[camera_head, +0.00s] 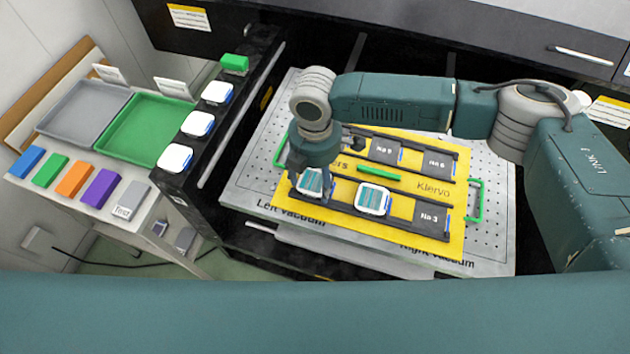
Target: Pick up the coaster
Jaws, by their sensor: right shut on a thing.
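My right gripper (313,172) points down over the front left slot of the yellow board. It is shut on a striped teal and white coaster (310,187), which is partly hidden by the fingers. I cannot tell whether that coaster is resting in its slot or lifted slightly. A second striped coaster (373,199) lies in the slot to its right. My left gripper is not in view.
The yellow board (455,250) lies on a perforated metal plate (495,232) and has a green handle (475,200) at its right. White square pieces (198,124) line the black ledge at left. Beyond are a green tray (140,125), a grey tray (82,112) and several coloured blocks (75,180).

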